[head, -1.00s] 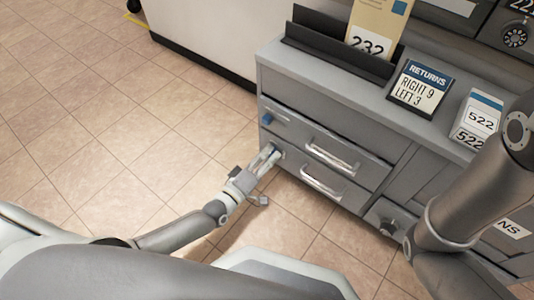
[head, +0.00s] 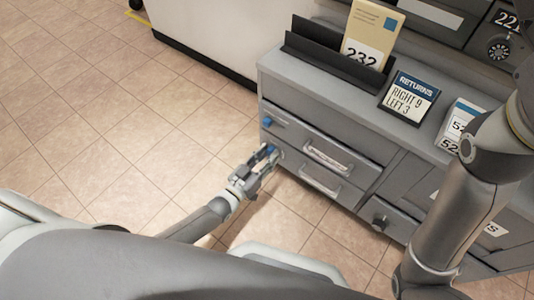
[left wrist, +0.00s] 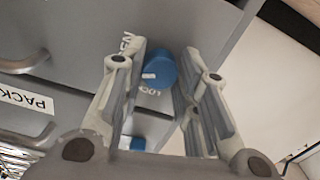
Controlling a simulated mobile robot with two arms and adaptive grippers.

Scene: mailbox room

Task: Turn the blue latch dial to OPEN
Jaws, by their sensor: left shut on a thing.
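A blue latch dial (left wrist: 160,68) sits on the grey cabinet front between the fingers of my left gripper (left wrist: 165,60). Its labels appear upside down: a partly hidden OPEN at its upper left and LOCK below it. A small pale mark shows on the dial's left side; its exact setting is hard to tell. In the head view my left gripper (head: 268,155) is shut on this dial, by the lower drawer's left end, and covers most of it. A second blue knob (head: 268,121) sits on the drawer above. My right gripper is out of view.
Two drawers with metal handles (head: 328,157) lie right of the dial. A dark knob (head: 380,222) is lower right. Floor to the left is clear.

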